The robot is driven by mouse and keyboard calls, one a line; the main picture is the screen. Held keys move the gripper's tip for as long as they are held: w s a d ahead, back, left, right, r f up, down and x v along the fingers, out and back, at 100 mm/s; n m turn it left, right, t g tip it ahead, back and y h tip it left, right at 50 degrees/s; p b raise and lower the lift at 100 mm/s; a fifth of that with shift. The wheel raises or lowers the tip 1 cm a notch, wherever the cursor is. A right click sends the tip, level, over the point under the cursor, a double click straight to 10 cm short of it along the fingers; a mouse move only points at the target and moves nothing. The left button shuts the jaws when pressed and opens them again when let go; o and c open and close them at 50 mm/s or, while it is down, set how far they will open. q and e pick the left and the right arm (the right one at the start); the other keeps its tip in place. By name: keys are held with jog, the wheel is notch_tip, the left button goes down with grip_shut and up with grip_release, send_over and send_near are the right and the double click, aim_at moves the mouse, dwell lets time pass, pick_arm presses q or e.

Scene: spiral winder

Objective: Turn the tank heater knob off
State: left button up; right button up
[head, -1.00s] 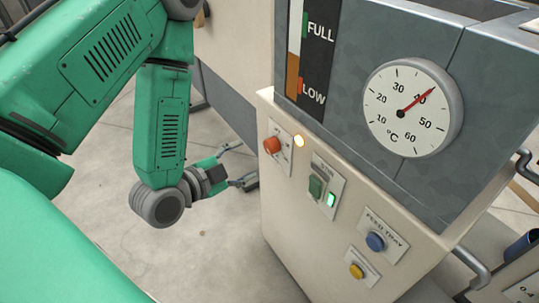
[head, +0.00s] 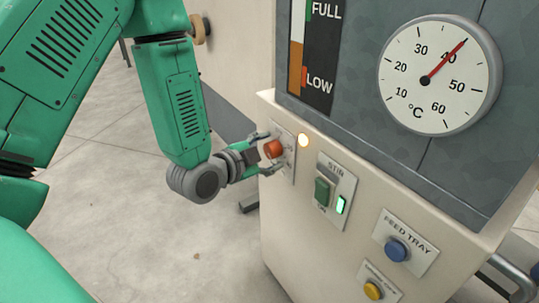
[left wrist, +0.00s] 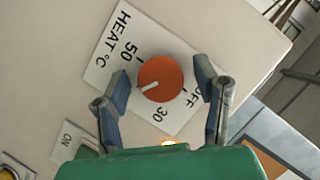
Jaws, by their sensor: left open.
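The orange-red heater knob (head: 273,149) sits on a white label plate on the machine's cream front. In the left wrist view, the knob (left wrist: 166,70) has a white pointer mark aimed between 50 and 30 on the "HEAT °C" plate (left wrist: 112,62). OFF is on the plate's other side, partly covered by a finger. My left gripper (head: 267,154) is open, with one finger on each side of the knob; it also shows in the left wrist view (left wrist: 161,74). I cannot tell whether the fingers touch the knob. My right gripper is not in view.
A lit orange lamp (head: 304,140) is right of the knob. The green STIR switch (head: 322,190), blue FEED TRAY button (head: 397,250) and yellow button (head: 373,290) are lower right. The dial (head: 436,75) reads about 40. Open floor lies left of the machine.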

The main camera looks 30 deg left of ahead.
pick_arm(q)
jog(key=shift+w, duration=0.1)
jog(key=shift+c, duration=0.5)
jog(key=c, duration=1.1)
jog(key=shift+o, duration=0.2)
